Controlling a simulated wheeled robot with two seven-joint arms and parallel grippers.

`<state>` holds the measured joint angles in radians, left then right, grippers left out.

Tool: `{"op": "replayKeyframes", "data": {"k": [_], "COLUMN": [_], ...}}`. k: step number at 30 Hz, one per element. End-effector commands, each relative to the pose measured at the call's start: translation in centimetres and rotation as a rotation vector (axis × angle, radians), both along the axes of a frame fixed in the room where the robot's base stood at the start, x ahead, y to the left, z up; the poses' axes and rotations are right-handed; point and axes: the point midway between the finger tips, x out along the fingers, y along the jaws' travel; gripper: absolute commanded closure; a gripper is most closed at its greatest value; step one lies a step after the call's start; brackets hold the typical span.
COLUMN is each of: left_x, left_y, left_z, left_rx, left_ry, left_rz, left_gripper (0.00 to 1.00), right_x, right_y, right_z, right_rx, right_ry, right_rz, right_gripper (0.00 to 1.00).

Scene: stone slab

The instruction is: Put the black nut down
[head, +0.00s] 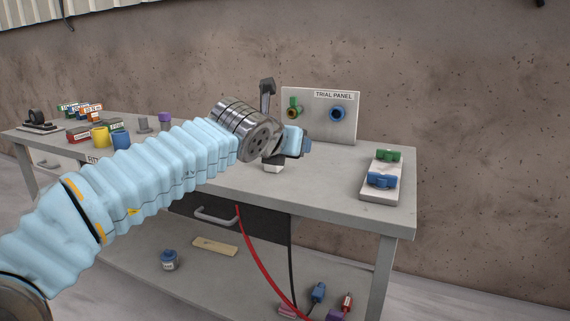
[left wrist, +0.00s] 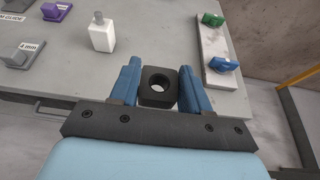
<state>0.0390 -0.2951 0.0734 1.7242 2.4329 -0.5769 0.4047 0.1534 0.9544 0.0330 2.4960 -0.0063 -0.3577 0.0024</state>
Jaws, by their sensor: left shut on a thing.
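The black nut (left wrist: 158,88) is a dark squarish block with a round hole, seen in the left wrist view. My left gripper (left wrist: 158,84) is shut on it, with a blue finger on each side. The nut is in front of the table's edge in that view; its height above the grey tabletop (head: 335,200) is hard to tell. In the head view my left gripper (head: 306,146) is over the table, and the nut is hidden. My right gripper is not in view.
A white bottle (left wrist: 102,34) stands near the gripper. A pale board (head: 380,196) at the right holds a green piece (head: 388,155) and a blue piece (head: 382,181). The trial panel (head: 318,115) stands behind. The tabletop between bottle and board is clear.

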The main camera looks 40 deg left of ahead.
Motion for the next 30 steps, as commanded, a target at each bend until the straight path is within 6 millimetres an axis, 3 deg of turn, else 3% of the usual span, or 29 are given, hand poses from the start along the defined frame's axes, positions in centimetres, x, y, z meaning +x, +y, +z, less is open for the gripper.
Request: {"op": "replayKeyframes", "data": {"k": [9,13,24,27,30], "left_x": [8.5,10.6,13.3,13.2,13.2], "left_y": [0.3,0.3,0.3,0.4,0.3], "left_z": [-4.0,-7.0,-10.1,-12.1,-13.0], "left_rx": [0.000,0.000,-0.001,0.000,0.000], "left_ry": [0.006,0.005,0.002,0.002,0.000], "left_rz": [0.000,-0.002,-0.001,-0.001,-0.001], "left_gripper": [0.84,0.84,0.84,0.84,0.84], "right_x": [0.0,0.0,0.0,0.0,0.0], "right_y": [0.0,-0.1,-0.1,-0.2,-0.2], "right_z": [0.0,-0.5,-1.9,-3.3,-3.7], "right_rx": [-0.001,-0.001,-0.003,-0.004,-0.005], "right_ry": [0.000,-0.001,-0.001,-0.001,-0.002], "right_rz": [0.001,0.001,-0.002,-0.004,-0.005], "right_gripper": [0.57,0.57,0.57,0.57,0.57]}}
